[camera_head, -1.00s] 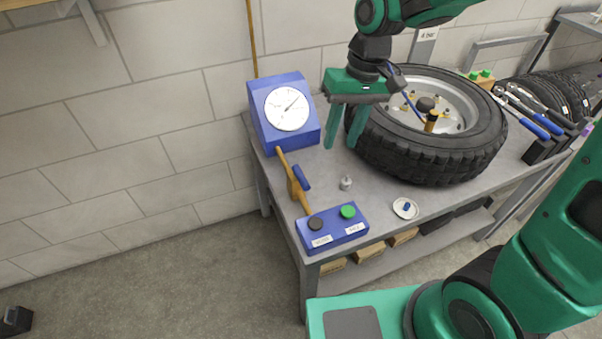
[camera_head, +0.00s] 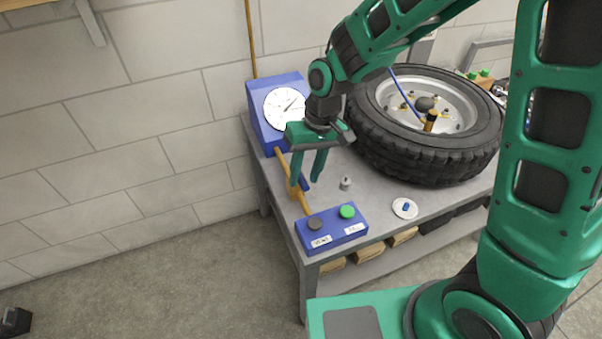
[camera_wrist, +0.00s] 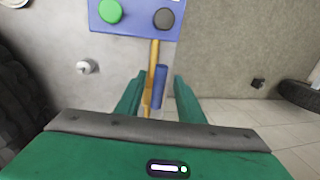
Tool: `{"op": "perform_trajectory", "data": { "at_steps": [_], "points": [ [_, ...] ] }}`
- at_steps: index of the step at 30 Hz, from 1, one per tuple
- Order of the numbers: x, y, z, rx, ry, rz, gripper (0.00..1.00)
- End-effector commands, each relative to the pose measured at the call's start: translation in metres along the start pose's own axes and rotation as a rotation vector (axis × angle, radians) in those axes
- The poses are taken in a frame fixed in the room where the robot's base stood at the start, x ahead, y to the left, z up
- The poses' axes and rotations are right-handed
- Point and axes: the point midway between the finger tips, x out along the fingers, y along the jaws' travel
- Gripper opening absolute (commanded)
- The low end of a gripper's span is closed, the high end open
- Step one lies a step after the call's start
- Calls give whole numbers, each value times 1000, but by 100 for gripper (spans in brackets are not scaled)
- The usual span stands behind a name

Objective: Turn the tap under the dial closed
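The blue box with the white round dial (camera_head: 285,108) stands at the table's back left corner; my gripper partly covers it. A brass pipe (camera_head: 304,203) runs from it toward the button box. The tap sits on this pipe, largely hidden by my fingers in the head view. Its blue lever (camera_wrist: 160,88) shows in the wrist view beside the brass pipe (camera_wrist: 153,60), roughly parallel to it. My gripper (camera_head: 304,182) is open and points down over the tap. In the wrist view its fingers (camera_wrist: 158,84) stand on either side of the lever and pipe, with gaps visible.
The blue button box (camera_head: 332,231) with a green and a dark button sits at the table's front left. A small metal knob (camera_head: 346,183) and a white dish (camera_head: 404,208) are nearby. A large tyre (camera_head: 425,125) fills the table to the right.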

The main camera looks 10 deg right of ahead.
Motion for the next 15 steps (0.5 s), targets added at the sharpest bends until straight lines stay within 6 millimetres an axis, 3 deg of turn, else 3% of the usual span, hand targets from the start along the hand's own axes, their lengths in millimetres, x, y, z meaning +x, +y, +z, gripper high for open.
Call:
{"op": "perform_trajectory", "data": {
  "at_steps": [11,15],
  "points": [
    [5,0,0,0,1,0,35],
    [5,0,0,0,1,0,1]
  ]
}}
